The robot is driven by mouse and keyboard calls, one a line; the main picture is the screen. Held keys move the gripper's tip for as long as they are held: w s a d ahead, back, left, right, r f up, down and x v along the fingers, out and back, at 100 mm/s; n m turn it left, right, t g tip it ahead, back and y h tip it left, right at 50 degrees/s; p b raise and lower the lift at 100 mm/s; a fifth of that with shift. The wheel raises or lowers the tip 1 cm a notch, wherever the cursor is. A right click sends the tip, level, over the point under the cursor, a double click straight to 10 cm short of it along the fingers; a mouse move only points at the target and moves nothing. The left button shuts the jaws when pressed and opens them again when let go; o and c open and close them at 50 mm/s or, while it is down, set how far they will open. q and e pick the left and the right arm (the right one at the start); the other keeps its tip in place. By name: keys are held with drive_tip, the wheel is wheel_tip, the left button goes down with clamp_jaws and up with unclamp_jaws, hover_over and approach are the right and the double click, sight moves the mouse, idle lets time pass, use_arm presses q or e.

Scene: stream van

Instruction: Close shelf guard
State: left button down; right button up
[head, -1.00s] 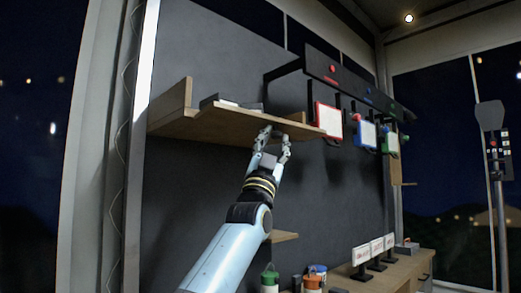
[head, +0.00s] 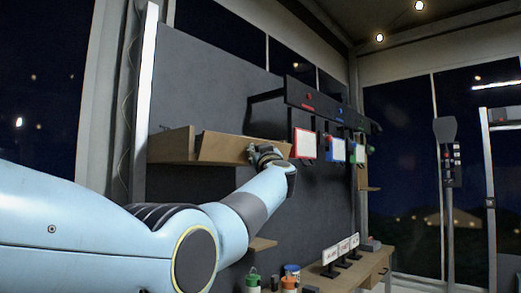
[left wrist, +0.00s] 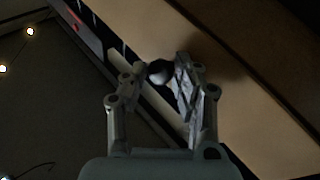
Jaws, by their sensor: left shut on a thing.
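The shelf guard (head: 222,149) is a long wooden board along the front of the upper wall shelf (head: 170,145). It stands raised and looks slightly tilted, hiding what lies on the shelf. My left gripper (head: 264,152) is at the guard's right end, shut on it. In the left wrist view the fingers of my left gripper (left wrist: 162,85) are close together around a small rounded dark part, beside broad wooden surfaces (left wrist: 235,85). The exact contact is dark and hard to make out. My right gripper is out of view.
A dark rail (head: 330,107) with hanging red-, blue- and green-framed panels is just right of the gripper; the red-framed panel (head: 305,144) is nearest. Below, a counter (head: 350,272) holds white signs (head: 331,256) and containers (head: 289,275). A post (head: 446,190) stands at right.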

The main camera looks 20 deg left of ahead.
sight(256, 147)
use_arm(q)
wheel_tip(256, 147, up, 2)
drive_tip(key=shift+a+r+n+g, duration=0.2)
drive_tip(key=shift+n+g, duration=0.4)
drive_tip(key=shift+n, duration=0.2)
drive_tip(key=shift+w+a+r+n+g+h, duration=0.3)
drive_tip(key=shift+a+r+n+g+h, duration=0.3)
drive_tip(key=shift+g, duration=0.4)
drive_tip(key=shift+r+n, duration=0.25)
drive_tip(key=shift+n, duration=0.15)
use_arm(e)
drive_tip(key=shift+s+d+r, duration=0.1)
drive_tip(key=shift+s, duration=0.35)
use_arm(q)
drive_tip(key=shift+a+g, duration=0.1)
drive_tip(key=shift+g, duration=0.2)
drive_tip(key=c, duration=1.3)
unclamp_jaws()
drive_tip(key=shift+w, duration=0.1)
drive_tip(key=shift+o, duration=1.2)
drive_tip(key=shift+w+d, duration=0.2)
drive_tip(key=shift+d, duration=0.05)
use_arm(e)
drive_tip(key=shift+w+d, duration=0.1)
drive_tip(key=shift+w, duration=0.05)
use_arm(q)
drive_tip(key=shift+s+a, duration=0.15)
drive_tip(key=shift+a, duration=0.1)
